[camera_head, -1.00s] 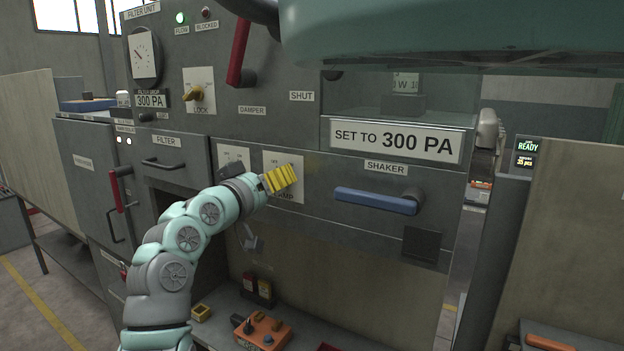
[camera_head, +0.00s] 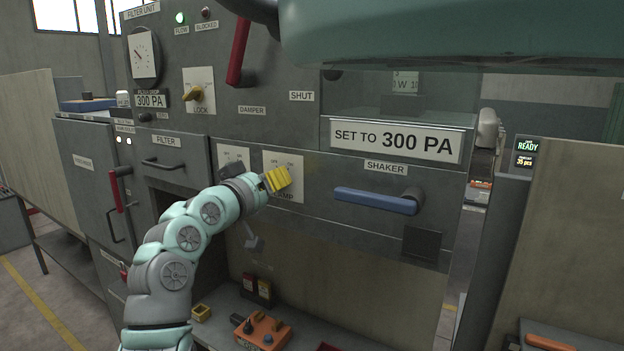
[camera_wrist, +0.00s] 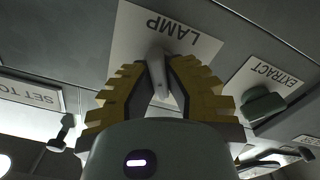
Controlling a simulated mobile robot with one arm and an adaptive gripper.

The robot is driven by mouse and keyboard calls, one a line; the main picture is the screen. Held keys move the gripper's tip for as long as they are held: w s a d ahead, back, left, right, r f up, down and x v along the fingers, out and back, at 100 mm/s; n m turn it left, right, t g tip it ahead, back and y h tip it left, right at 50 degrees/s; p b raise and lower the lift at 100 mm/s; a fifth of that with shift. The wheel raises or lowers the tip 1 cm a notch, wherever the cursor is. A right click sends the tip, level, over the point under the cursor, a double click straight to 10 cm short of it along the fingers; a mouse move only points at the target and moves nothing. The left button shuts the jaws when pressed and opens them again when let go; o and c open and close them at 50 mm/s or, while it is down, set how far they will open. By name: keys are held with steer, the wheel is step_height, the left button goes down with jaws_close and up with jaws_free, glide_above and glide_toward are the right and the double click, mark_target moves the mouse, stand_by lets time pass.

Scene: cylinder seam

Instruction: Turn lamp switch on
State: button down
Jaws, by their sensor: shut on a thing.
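The lamp switch plate (camera_head: 294,165) is a pale square on the grey panel, with lettering ending in "AMP" partly hidden behind my gripper. In the wrist view the plate (camera_wrist: 200,32) reads LAMP, upside down. My gripper (camera_head: 279,179) has yellow ridged fingers and sits right at this plate. In the wrist view my gripper (camera_wrist: 162,80) has its two fingers closed on the grey lamp switch lever (camera_wrist: 157,72), one finger on each side of it. In the head view the fingers hide the lever.
An EXTRACT switch (camera_wrist: 262,104) sits beside the lamp plate; its plate (camera_head: 233,153) is left of it in the head view. The blue SHAKER handle (camera_head: 375,201) juts out to the right.

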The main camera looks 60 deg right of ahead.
steer(key=shift+f+b, duration=0.1)
steer(key=shift+b, duration=0.9)
steer(key=m+b, duration=0.1)
steer(key=b, duration=0.5)
steer(key=shift+f+m, duration=0.3)
steer(key=shift+m, duration=0.1)
steer(key=m+b, duration=0.2)
steer(key=b, duration=1)
steer(key=shift+s+f, duration=0.1)
steer(key=shift+s, duration=0.05)
steer(key=m+b, duration=0.2)
steer(key=b, duration=0.5)
steer(key=m+b, duration=0.1)
steer(key=b, duration=0.1)
steer(key=m+b, duration=0.2)
steer(key=shift+r, duration=0.25)
steer(key=shift+s+r+m+b, duration=0.15)
steer(key=shift+m+b, duration=0.3)
steer(key=shift+m, duration=0.35)
steer(key=shift+r+m+b, duration=0.1)
steer(key=shift+m+b, duration=0.35)
steer(key=shift+m, duration=0.35)
